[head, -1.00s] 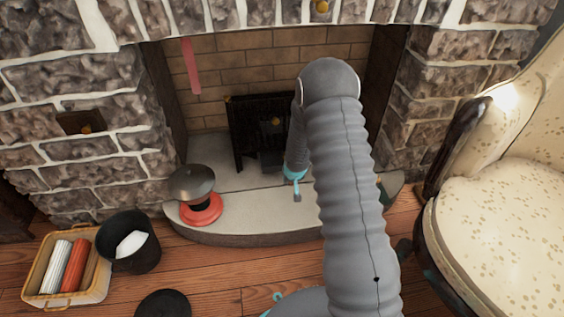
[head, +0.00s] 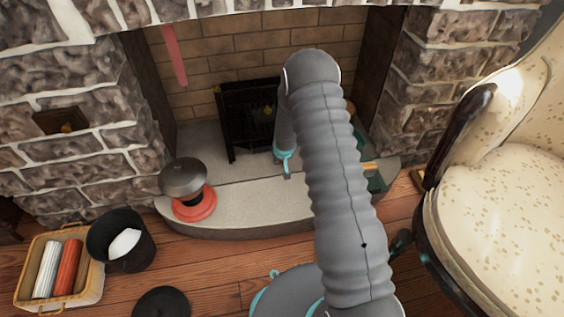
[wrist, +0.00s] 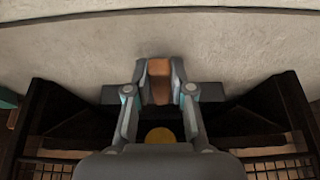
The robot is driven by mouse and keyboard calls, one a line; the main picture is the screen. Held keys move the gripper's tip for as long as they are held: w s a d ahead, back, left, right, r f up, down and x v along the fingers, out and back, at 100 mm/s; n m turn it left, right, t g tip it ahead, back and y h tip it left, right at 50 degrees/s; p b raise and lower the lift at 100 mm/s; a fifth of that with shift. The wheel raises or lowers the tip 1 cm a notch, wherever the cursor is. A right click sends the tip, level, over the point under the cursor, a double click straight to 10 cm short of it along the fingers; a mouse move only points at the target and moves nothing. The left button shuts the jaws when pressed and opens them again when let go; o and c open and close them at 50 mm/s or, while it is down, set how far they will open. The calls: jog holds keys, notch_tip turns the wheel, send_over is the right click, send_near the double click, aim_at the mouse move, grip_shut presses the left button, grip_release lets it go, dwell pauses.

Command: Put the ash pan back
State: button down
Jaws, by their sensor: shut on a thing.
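In the wrist view my gripper (wrist: 160,82) is shut on a brown wooden handle. The ash pan (wrist: 210,91) shows as a dark grey front edge on both sides of the fingers; my gripper covers its middle. It lies low at the front of the black fire grate (wrist: 55,118). How far the pan sits inside the grate is hard to tell. In the head view the grate (head: 236,125) stands in the fireplace, and my arm hides part of it, the pan and the fingertips.
A grey-topped red object (head: 195,206) stands on the pale hearth (head: 245,208). A black bucket (head: 138,253) and a basket of rolls (head: 88,292) are at the left. A patterned armchair (head: 510,220) stands close at the right.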

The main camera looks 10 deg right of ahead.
jog(key=shift+r, duration=0.1)
jog(key=c, duration=1)
grip_release()
